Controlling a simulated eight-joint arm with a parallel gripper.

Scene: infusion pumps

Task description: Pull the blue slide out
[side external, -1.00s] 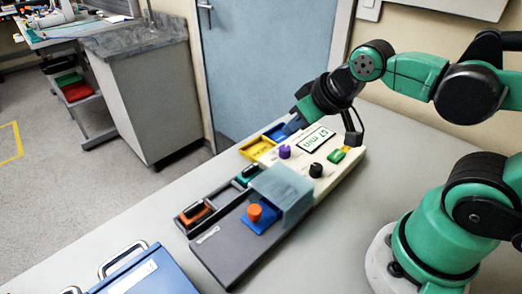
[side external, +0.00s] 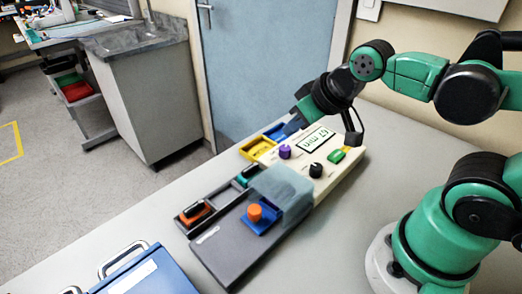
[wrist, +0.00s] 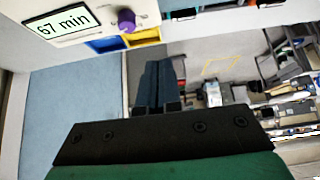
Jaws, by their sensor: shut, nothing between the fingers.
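The blue slide (side external: 274,131) sits on the far left side of the cream pump (side external: 330,165), beside a yellow slide (side external: 258,148). The wrist view also shows the blue slide (wrist: 103,44) left of the yellow one (wrist: 144,37), both at the pump's edge. My gripper (side external: 287,130) is at the pump's far left edge, close to the blue slide, and partly hides it in the side view. In the wrist view my gripper's (wrist: 160,64) blue fingers are together and empty, just past the yellow slide. I cannot tell whether they touch either slide.
The pump carries a 67 min display (side external: 316,138), a purple knob (side external: 284,152), a black knob (side external: 316,170) and a green button (side external: 337,157). A grey pump (side external: 232,247) with an orange knob (side external: 254,212) adjoins it. A blue case (side external: 150,272) stands front left.

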